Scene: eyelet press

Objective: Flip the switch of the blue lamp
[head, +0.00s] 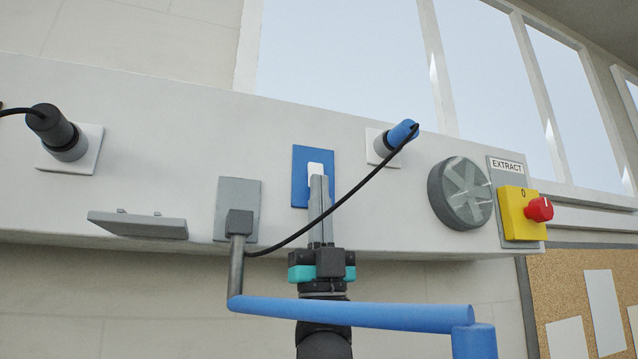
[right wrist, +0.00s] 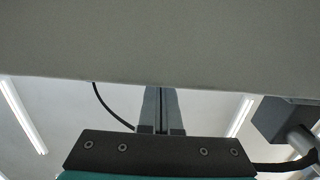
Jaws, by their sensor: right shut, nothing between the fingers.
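A blue switch plate (head: 300,178) with a white rocker (head: 315,169) is on the front of the pale wall trunking. My right gripper (head: 319,182) is shut and empty, pointing up, with its tips overlapping the lower part of the rocker in the head view. I cannot tell whether they touch it. The tips hide part of the plate. In the right wrist view the shut fingers (right wrist: 161,98) rise to the trunking's edge. The blue lamp's arm (head: 350,312) passes in front of my right wrist, from a grey mount (head: 237,197). My left gripper is not in view.
A blue plug (head: 402,134) with a black cable hangs across near the fingers. A dark plug (head: 52,127), a grey flap (head: 138,225), a round vent (head: 461,193) and a yellow box with red knob (head: 520,212) sit along the trunking (head: 200,110).

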